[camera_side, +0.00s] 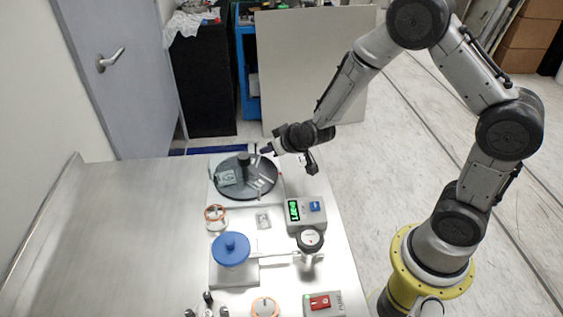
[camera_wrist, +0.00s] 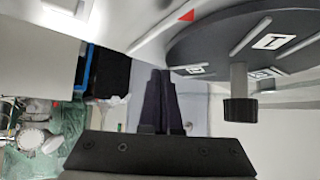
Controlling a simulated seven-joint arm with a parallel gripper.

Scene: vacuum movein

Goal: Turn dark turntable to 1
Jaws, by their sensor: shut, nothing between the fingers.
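The dark turntable (camera_side: 262,188) is a round disc on a pale plate at the far end of the bench in the side view. It carries light bars, pale label plates and a dark central knob (camera_side: 244,160). In the wrist view the disc (camera_wrist: 210,50) appears upside down at upper right, with its knob (camera_wrist: 240,97) hanging down. A label reading 1 (camera_wrist: 273,41) shows between light bars; a red triangle (camera_wrist: 187,15) sits just outside the disc's edge. My gripper (camera_side: 266,150) is at the disc's back right edge. Its fingers (camera_wrist: 161,95) are together and empty; contact with the disc is unclear.
Nearer on the bench are a blue round-topped part (camera_side: 231,248), a grey box with a green display (camera_side: 305,212), a round-headed device (camera_side: 310,240) and a red switch box (camera_side: 323,303). An orange-ringed part (camera_side: 215,215) stands close to the turntable. The bench's left side is clear.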

